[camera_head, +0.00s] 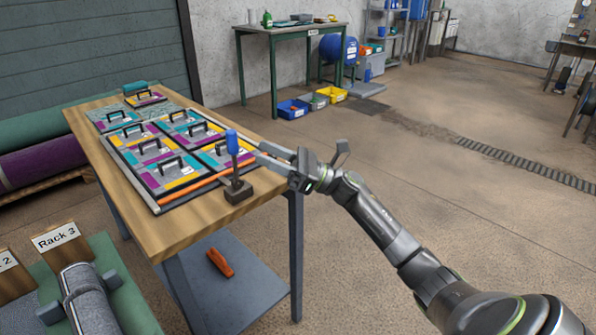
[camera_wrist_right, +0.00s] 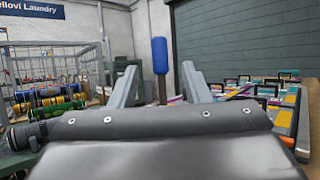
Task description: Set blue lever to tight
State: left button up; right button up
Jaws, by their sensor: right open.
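The blue lever (camera_head: 232,142) stands nearly upright on a dark block (camera_head: 238,191) at the near right edge of the wooden table. My right gripper (camera_head: 262,152) comes in from the right, with its fingers pointing at the lever and a small gap apparent. In the right wrist view, the blue handle (camera_wrist_right: 160,55) shows between the two spread fingers (camera_wrist_right: 160,78), beyond their tips. The right gripper is open and empty. No tight marking can be read. My left gripper is not in view.
The wooden table (camera_head: 180,235) holds several colourful panels with black handles (camera_head: 170,160). An orange bar (camera_head: 190,190) lies along their near edge, close to the lever. An orange tool (camera_head: 220,262) lies on the lower shelf. The floor to the right is open.

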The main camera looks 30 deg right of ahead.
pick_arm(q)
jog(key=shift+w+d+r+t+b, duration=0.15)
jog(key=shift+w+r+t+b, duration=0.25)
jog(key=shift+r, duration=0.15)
pick_arm(e)
jog(key=v, duration=0.7)
